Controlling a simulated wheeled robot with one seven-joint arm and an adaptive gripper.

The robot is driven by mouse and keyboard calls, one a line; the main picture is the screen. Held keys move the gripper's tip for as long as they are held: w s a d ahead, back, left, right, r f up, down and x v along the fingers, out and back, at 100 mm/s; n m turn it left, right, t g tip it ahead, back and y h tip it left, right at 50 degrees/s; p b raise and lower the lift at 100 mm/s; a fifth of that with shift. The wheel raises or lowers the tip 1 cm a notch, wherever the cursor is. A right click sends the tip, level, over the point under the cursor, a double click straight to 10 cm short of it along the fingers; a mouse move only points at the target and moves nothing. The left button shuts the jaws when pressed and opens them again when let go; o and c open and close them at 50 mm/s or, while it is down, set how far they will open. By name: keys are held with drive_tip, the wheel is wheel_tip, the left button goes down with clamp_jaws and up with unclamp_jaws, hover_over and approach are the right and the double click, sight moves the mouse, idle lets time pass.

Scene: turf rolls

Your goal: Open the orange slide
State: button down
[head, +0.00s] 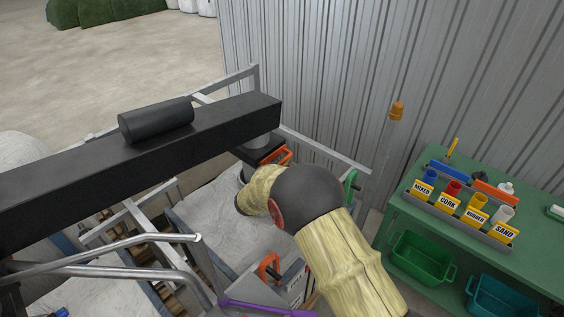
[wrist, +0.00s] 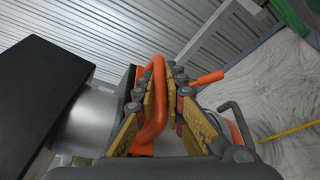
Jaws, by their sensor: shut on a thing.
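The orange slide's bent handle (wrist: 155,108) stands between the fingers of my gripper (wrist: 160,88) in the wrist view. The gripper is shut on it. In the head view the orange handle (head: 284,153) shows at a dark housing below the spout, under the black beam. My own arm hides the gripper there. A grey cylindrical spout (wrist: 90,118) and a black block are left of the handle in the wrist view. How far the slide stands open cannot be told.
A white bulk bag (head: 215,215) in a metal frame lies below. A second orange handle (head: 268,268) is lower, near a purple bar (head: 265,308). A green handle (head: 350,184) is right of my arm. A green bench (head: 530,255) with labelled holders stands right; a corrugated wall closes the back.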

drive_tip(key=s+d+b, duration=0.6)
drive_tip(key=d, duration=0.2)
drive_tip(key=shift+s+d+b, duration=0.15)
drive_tip(key=shift+s+b, duration=0.1)
drive_tip(key=shift+b, duration=0.05)
drive_tip(key=c, duration=1.8)
unclamp_jaws()
drive_tip(key=shift+c, duration=0.2)
drive_tip(key=v, duration=1.2)
